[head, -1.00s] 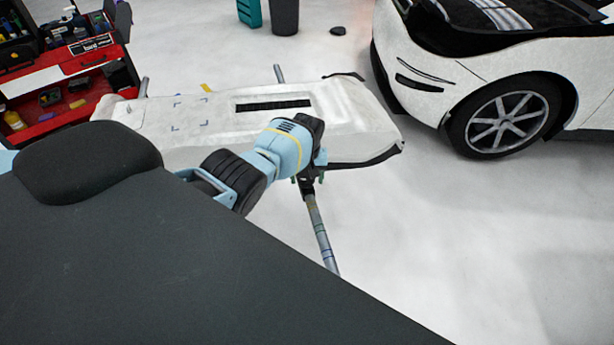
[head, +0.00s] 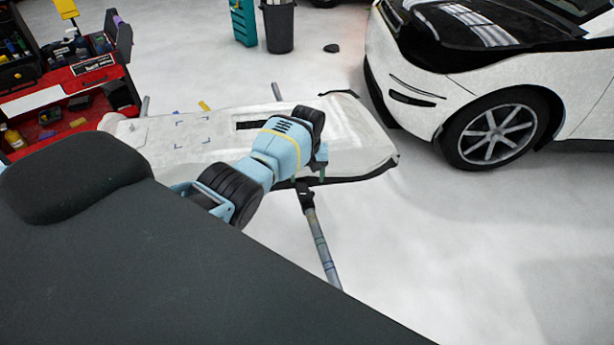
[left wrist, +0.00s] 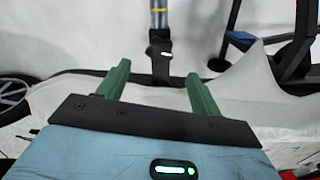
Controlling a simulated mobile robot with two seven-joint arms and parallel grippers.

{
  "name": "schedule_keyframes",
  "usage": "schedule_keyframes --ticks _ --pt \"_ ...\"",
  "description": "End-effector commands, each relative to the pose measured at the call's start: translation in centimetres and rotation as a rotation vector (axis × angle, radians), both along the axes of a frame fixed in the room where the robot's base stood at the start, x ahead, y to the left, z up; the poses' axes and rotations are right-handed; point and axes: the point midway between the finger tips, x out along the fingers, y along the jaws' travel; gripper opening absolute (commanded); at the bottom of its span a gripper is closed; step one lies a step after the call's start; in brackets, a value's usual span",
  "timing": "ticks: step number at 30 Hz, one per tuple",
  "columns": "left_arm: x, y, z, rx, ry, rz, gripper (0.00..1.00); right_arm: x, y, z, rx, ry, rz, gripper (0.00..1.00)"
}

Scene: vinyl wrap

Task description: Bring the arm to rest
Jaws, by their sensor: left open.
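My left arm comes in from the left, and its gripper (head: 321,172) is at the near edge of a white car panel (head: 345,130), partly hidden by my wrist. In the left wrist view the two green fingers (left wrist: 160,72) stand wide apart with nothing between them. The white panel also shows behind the fingers (left wrist: 155,92). I cannot tell whether the fingers touch it. My right gripper is not in view.
The panel rests on a stand with a grey leg (head: 318,240). A white car (head: 440,75) is at the right, a red tool cart (head: 70,105) at the left. A dark bin (head: 279,28) stands at the back. The floor at right front is clear.

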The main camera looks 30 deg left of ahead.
Motion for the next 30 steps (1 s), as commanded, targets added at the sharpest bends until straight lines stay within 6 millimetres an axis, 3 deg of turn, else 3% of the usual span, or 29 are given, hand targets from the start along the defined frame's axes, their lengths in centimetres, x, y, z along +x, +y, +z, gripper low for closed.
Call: schedule_keyframes --ticks 13,17,23,30 --pt "0.0 0.0 -0.1 0.000 0.000 -0.001 0.65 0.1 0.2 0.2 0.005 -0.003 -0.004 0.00" --pt "-0.9 -0.4 -1.2 0.008 0.000 -0.027 0.65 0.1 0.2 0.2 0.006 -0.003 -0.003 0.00" --pt "-5.3 -2.2 -5.3 0.034 -0.011 -0.153 0.65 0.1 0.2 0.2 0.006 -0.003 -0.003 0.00" --pt "-13.2 -5.1 -8.9 0.051 -0.038 -0.328 0.65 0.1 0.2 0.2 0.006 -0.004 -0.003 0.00"
